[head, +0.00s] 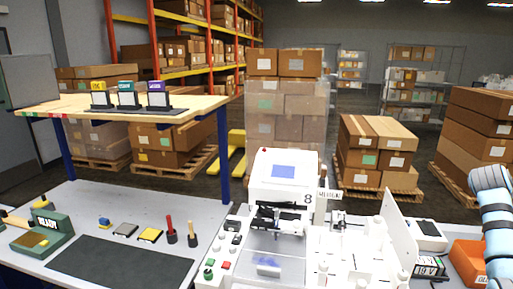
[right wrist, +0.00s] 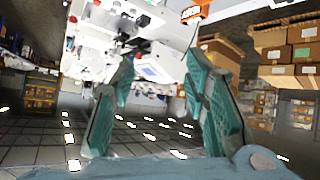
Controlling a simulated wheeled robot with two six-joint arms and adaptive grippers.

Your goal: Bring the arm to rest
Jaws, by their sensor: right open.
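My right arm (head: 494,220) stands at the far right edge of the head view, raised beside the bench; its gripper is not visible there. In the right wrist view my right gripper (right wrist: 160,75) has its two teal fingers spread wide apart with nothing between them. The white pen plotter (head: 285,185) with a blue screen stands in the middle of the bench in the head view. White machine parts also show beyond the fingers in the right wrist view. My left gripper is in neither view.
An upright white panel (head: 399,228) and an orange box (head: 468,262) stand near my right arm. Stacked cartons (head: 485,130) fill the background.

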